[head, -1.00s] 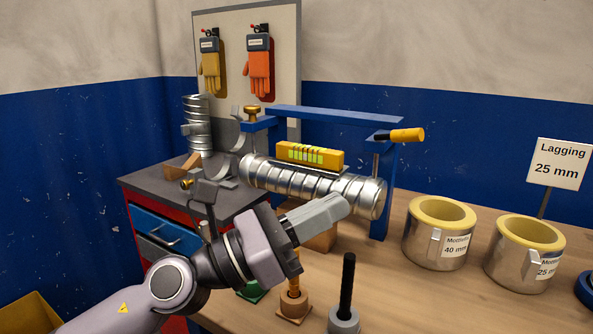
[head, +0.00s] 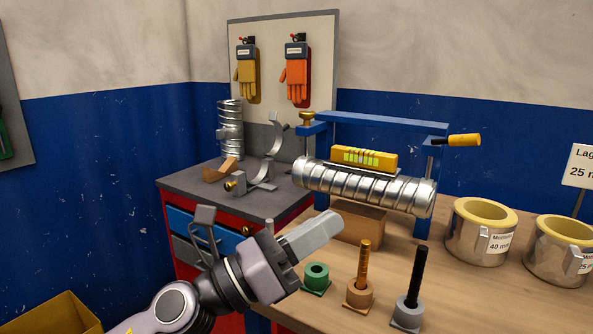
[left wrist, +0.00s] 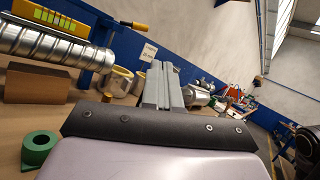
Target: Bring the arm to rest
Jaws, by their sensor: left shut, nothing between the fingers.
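My left gripper (head: 325,228) is shut and empty in the head view. It is in the air in front of the workbench, its fingers pointing right and up, below the spiral duct in the picture. Its closed fingers also show in the left wrist view (left wrist: 162,85). The silver spiral duct (head: 365,187) lies level at the blue frame (head: 375,120), with a yellow level (head: 364,158) on top. The duct also shows at the upper left of the left wrist view (left wrist: 50,43). My right gripper is not in view.
A green ring (head: 317,277), a copper-coloured post (head: 362,280) and a black post (head: 413,285) stand near the bench's front edge, close to the gripper. Lagging pots (head: 480,240) stand at right. A grey-topped cabinet (head: 215,190) is behind the arm. A yellow bin (head: 50,318) is lower left.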

